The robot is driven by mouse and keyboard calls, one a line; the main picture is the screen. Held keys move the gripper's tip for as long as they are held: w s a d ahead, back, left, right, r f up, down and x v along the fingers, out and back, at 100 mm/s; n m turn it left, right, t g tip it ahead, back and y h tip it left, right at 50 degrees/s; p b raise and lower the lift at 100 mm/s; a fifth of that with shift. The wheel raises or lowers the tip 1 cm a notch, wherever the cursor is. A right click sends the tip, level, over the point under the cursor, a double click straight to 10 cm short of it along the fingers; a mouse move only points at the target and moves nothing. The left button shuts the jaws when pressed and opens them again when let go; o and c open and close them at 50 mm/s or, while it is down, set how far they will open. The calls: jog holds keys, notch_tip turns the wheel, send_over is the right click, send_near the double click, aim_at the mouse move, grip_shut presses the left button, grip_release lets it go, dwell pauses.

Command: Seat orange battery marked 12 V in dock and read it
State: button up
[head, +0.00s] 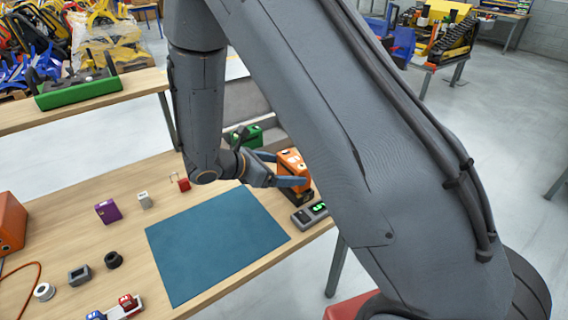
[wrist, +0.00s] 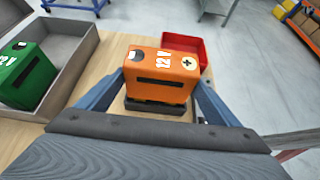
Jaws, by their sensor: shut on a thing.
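The orange battery (head: 292,162) is upright at the right end of the wooden table. In the wrist view the orange battery (wrist: 160,68) shows the mark 12 V and a plus sign on top. My gripper (head: 279,169) is shut on it, one finger along each side; the gripper (wrist: 158,88) also shows in the wrist view. The black dock (wrist: 158,106) is directly beneath the battery. I cannot tell whether the battery is fully down in it. The dock's grey display part (head: 310,214) shows lit green characters, too small to read surely.
A green battery (wrist: 25,72) lies in a grey tray (wrist: 72,62) beside the dock. A red bin (wrist: 196,48) is behind the orange battery. A blue mat (head: 215,240) lies clear at the table's middle. A purple block (head: 108,211) and small parts stand left.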

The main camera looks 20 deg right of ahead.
jog(key=shift+f+p, duration=0.35)
jog(key=shift+f, duration=1.5)
jog(key=o, duration=2)
jog(key=shift+f, duration=0.15)
